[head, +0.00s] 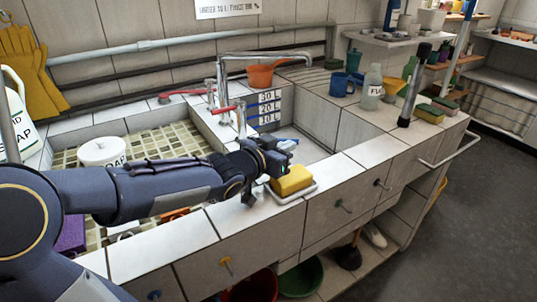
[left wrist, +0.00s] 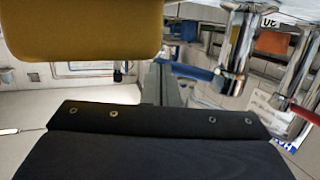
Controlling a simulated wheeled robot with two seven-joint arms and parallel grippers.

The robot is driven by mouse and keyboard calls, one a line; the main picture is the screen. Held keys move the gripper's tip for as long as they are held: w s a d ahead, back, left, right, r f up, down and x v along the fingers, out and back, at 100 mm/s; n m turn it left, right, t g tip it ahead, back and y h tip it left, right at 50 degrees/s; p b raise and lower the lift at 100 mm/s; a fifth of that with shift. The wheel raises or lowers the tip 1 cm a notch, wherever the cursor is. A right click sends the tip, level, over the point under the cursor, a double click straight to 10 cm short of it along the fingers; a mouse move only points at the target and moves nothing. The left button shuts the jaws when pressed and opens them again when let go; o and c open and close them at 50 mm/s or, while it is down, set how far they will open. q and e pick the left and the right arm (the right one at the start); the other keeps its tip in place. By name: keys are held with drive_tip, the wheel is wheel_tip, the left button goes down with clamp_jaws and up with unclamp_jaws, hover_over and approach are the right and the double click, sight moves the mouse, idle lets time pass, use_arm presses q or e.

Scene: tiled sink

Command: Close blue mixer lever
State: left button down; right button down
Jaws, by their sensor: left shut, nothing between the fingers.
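My left gripper (head: 272,160) is shut and empty over the front rim of the sink, beside the yellow sponge. In the left wrist view its grey fingers (left wrist: 165,85) are together, close to a blue lever (left wrist: 188,70). The lever joins a chrome tap body (left wrist: 235,45). I cannot tell whether the fingers touch the lever. In the head view a small blue part (head: 289,143) shows just past the gripper; the gripper hides most of that area. My right gripper is not in view.
The yellow sponge (head: 292,179) lies in a dish on the rim. Chrome taps with red levers (head: 222,109) stand behind my arm. An orange pan (head: 262,75), a blue mug (head: 341,84) and a glass bottle (head: 372,90) stand at the back. The right counter (head: 370,150) has free room.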

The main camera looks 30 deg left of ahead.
use_arm(q)
drive_tip(key=shift+x, duration=0.95)
drive_tip(key=shift+w+a+r+p, duration=0.15)
drive_tip(key=shift+w+p, duration=0.2)
drive_tip(key=shift+w, duration=0.35)
